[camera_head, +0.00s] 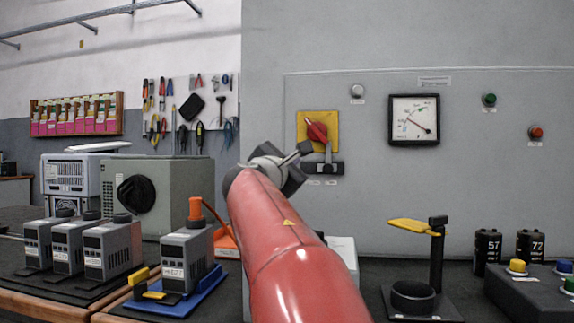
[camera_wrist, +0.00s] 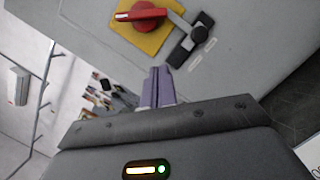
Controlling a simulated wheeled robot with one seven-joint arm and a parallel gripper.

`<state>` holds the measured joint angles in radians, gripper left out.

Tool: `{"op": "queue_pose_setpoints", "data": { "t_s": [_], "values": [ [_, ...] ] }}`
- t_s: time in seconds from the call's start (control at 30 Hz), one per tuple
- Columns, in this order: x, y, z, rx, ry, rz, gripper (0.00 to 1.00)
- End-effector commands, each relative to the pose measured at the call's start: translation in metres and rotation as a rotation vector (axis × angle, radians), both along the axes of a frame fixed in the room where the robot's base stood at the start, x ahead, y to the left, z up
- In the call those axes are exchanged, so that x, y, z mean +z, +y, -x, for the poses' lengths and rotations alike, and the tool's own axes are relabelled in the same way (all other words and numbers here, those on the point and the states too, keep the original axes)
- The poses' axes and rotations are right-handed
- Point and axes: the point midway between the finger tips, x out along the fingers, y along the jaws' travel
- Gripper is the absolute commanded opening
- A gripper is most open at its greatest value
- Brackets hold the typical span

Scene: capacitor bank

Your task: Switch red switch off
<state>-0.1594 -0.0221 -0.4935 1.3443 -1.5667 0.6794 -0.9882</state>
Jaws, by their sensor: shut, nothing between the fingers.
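The red switch (camera_head: 317,131) is a rotary handle on a yellow plate (camera_head: 331,120) on the grey panel. Its handle is tilted in the head view. In the wrist view the red switch (camera_wrist: 142,13) is at the top, on the yellow plate (camera_wrist: 150,40). A dark latch piece (camera_head: 323,168) sits just below, with a grey bar between it and the switch; the latch (camera_wrist: 192,42) also shows in the wrist view. My gripper (camera_head: 303,149) is shut and empty, in front of the panel at the plate's lower left. Its fingers (camera_wrist: 158,84) appear apart from the switch.
A dial gauge (camera_head: 414,119), a white lamp (camera_head: 357,91), a green button (camera_head: 489,100) and a red button (camera_head: 535,132) are on the panel. A stand with a yellow arm (camera_head: 416,227) and two black capacitors (camera_head: 487,250) stand on the bench, right. Grey units (camera_head: 108,251) stand left.

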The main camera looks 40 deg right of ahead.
Motion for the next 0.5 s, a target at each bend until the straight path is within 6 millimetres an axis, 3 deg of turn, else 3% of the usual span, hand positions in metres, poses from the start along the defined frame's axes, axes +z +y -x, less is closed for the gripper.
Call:
{"op": "queue_pose_setpoints", "data": {
  "t_s": [0.2,0.5],
  "values": [
    [-0.003,0.017,0.009,0.001,0.000,-0.001,0.00],
    [-0.004,0.018,0.010,0.000,0.001,0.000,0.00]
  ]
}}
